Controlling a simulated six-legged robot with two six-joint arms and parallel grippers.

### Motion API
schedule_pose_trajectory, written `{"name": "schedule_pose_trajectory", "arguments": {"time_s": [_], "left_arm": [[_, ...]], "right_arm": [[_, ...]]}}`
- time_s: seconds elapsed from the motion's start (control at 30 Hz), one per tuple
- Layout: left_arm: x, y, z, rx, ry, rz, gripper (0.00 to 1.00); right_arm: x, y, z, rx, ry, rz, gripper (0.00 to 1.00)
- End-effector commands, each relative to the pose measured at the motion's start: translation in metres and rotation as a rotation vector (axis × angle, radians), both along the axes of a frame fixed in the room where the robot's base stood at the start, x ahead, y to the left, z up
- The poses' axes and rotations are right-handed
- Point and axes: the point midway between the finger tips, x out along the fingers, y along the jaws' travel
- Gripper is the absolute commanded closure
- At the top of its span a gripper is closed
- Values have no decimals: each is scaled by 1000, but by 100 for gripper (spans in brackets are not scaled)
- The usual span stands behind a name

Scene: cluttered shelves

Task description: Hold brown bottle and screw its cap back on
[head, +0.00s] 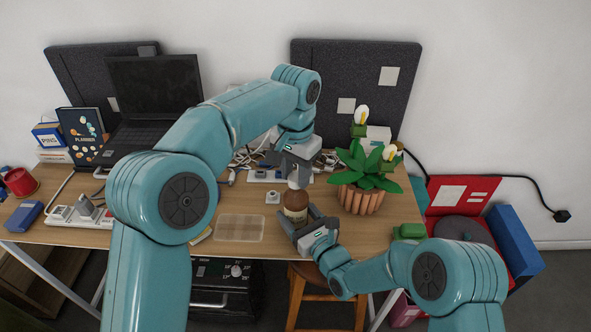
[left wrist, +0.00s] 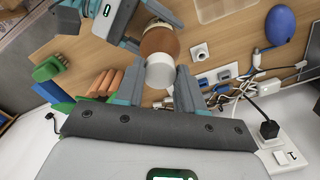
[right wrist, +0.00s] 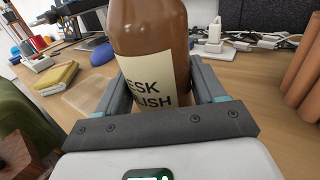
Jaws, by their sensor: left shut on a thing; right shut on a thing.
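The brown bottle (head: 296,199) stands upright near the front edge of the desk. Its pale label shows large in the right wrist view (right wrist: 160,75). My right gripper (head: 305,222) is shut around the bottle's body, with one finger on each side. The white cap (left wrist: 160,72) is between the fingers of my left gripper (left wrist: 158,84), which is shut on it. In the head view the left gripper (head: 297,162) is straight above the bottle. The cap lines up with the bottle's top; whether its thread is engaged cannot be told.
A potted plant (head: 362,195) stands close to the right of the bottle. A clear tray (head: 240,228) lies to the left. Power strips and cables (head: 262,175) lie behind, near a laptop (head: 155,95). A wooden stool (head: 325,285) is below the desk's front edge.

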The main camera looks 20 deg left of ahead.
Motion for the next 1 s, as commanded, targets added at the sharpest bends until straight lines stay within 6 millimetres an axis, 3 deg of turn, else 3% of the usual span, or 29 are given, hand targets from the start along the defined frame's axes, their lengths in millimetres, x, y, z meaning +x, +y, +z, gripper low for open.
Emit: {"name": "schedule_pose_trajectory", "arguments": {"time_s": [0.2, 0.23, 0.37, 0.47, 1.0], "left_arm": [[0, 0, -5, 0, 1, -1, 90], [0, 0, -4, 0, 0, -1, 90], [0, 0, -4, 0, 0, -83, 90], [0, 0, -4, 0, 0, -285, 90], [1, 1, -5, 0, 0, -1778, 90]], "right_arm": [[0, 0, 0, 1, -1, -1, 86], [0, 0, 0, 1, -1, -1, 100], [0, 0, 0, 1, -1, -1, 100], [0, 0, 0, 1, -1, -1, 100], [0, 0, 0, 0, 0, -1, 100]]}}
